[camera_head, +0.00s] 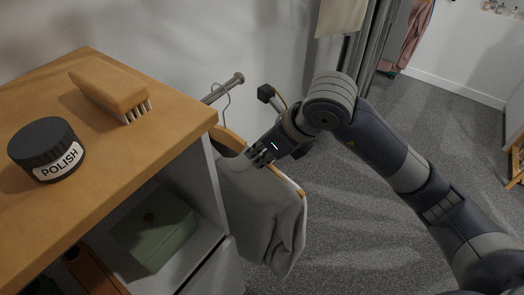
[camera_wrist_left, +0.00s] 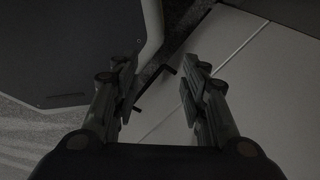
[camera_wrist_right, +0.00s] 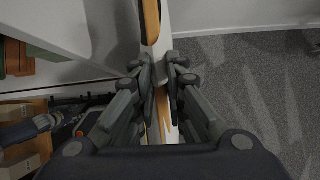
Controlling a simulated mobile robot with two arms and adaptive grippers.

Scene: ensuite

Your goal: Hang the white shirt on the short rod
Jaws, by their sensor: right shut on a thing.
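The white shirt (camera_head: 258,215), grey in the shade, hangs from a wooden hanger (camera_head: 228,138) beside the cabinet in the head view. My right gripper (camera_head: 258,154) is shut on the hanger; the hanger's wood (camera_wrist_right: 150,22) also shows beyond its fingers (camera_wrist_right: 160,75) in the right wrist view. The short rod (camera_head: 226,87) sticks out from the wall above the cabinet's far corner. The hanger's wire hook (camera_head: 222,98) is at the rod, but I cannot tell whether it rests over it. My left gripper (camera_wrist_left: 158,85) is open and empty in the left wrist view.
A wooden-topped cabinet (camera_head: 150,190) is close to the shirt's left. It bears a brush (camera_head: 108,86) and a polish tin (camera_head: 46,150); a green box (camera_head: 154,228) is on the shelf below. Grey floor (camera_head: 350,235) is open to the right.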

